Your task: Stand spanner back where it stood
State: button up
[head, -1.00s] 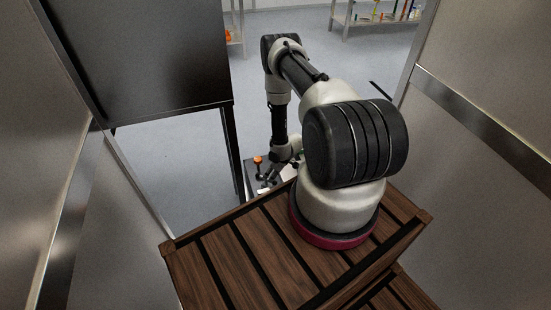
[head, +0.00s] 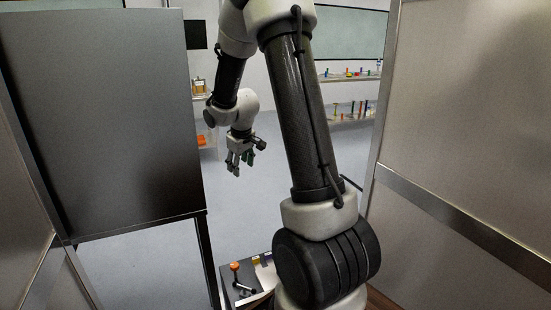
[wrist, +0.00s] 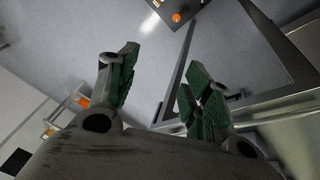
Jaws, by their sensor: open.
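I cannot pick out a spanner in either view. My gripper (head: 239,165) hangs in the air in the middle of the head view, fingers pointing down, above the grey floor. In the wrist view my gripper (wrist: 158,72) shows its green-padded fingers spread apart, with only floor visible between them. Several small coloured upright things (head: 364,108) stand on the shelves (head: 350,120) at the far right back. They are too small to identify.
A dark unit with an orange-knobbed lever (head: 236,275) stands low in front; its knob also shows in the wrist view (wrist: 176,17). A dark panel (head: 105,130) blocks the left and a metal wall (head: 470,120) the right. Grey floor (head: 280,180) lies open between.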

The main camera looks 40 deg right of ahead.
jog(key=s+a+r+m, duration=0.1)
jog(key=s+a+r, duration=0.1)
jog(key=s+r, duration=0.4)
jog(key=s+a+r, duration=0.3)
jog(key=s+r, duration=0.3)
jog(key=s, duration=0.1)
jog(key=s+a+r, duration=0.2)
jog(key=s, duration=0.7)
jog(key=s+a+r+m+y, duration=0.1)
jog(key=s+a, duration=0.1)
jog(key=s, duration=0.6)
jog(key=shift+s+a+r+y, duration=0.3)
jog(key=shift+s+a+r, duration=0.05)
jog(key=shift+s, duration=0.05)
